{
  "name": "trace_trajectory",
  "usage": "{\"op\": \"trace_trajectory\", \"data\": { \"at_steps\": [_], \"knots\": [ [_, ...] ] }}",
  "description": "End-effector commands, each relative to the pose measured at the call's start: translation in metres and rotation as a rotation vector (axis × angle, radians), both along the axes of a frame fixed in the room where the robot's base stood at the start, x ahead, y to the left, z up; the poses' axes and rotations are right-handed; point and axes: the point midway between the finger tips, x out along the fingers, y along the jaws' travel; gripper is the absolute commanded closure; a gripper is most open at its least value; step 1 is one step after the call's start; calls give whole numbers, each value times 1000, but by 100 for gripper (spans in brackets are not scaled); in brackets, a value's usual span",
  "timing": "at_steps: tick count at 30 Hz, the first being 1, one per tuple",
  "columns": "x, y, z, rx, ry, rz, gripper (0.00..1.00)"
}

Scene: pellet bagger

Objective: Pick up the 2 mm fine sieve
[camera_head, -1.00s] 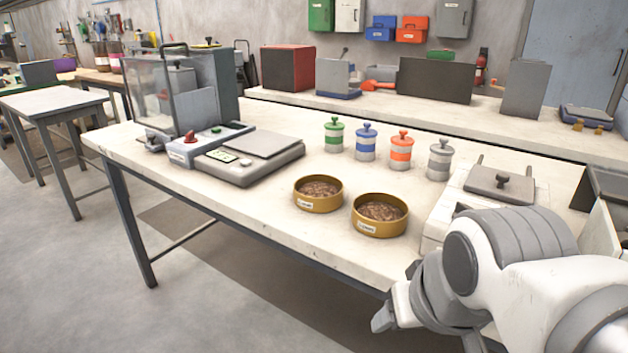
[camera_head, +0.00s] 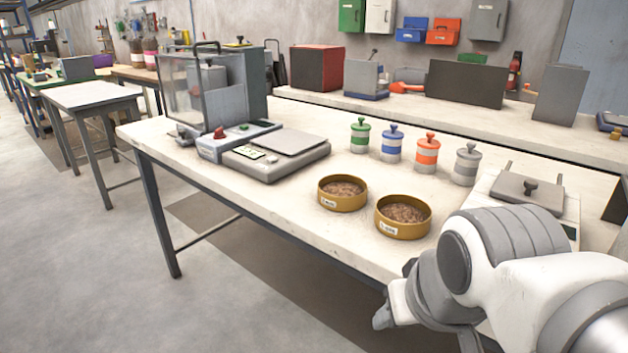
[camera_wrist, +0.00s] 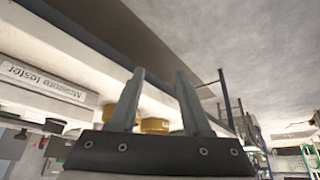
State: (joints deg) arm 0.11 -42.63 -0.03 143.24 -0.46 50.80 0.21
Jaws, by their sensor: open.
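Two round, brass-coloured sieves with brown pellets in them stand side by side on the near part of the bench. The left sieve (camera_head: 342,204) and the right sieve (camera_head: 402,230) each carry a small white front label, too small to read surely, so I cannot tell which is the 2 mm one. My gripper (camera_wrist: 160,80) is open and empty, in front of and below the bench edge, apart from both sieves. In the wrist view, brass-coloured sieve parts (camera_wrist: 155,125) show behind and between the fingers. In the head view, my arm covers the bench's near right corner.
A grey scale (camera_head: 276,157) and a clear-sided machine (camera_head: 205,90) stand at the bench's left. Several lidded jars, including a green one (camera_head: 359,136), stand behind the sieves. A moisture tester (camera_wrist: 45,80) is right of the sieves in the head view.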

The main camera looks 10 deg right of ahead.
Motion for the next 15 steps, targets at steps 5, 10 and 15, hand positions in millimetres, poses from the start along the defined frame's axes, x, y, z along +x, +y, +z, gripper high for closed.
{"op": "trace_trajectory", "data": {
  "at_steps": [5, 10, 15],
  "knots": [
    [37, -26, 15, -69, -76, -45, 51],
    [96, -61, 35, -169, -218, -60, 51],
    [148, -79, 49, -221, -357, -5, 51]
  ]
}}
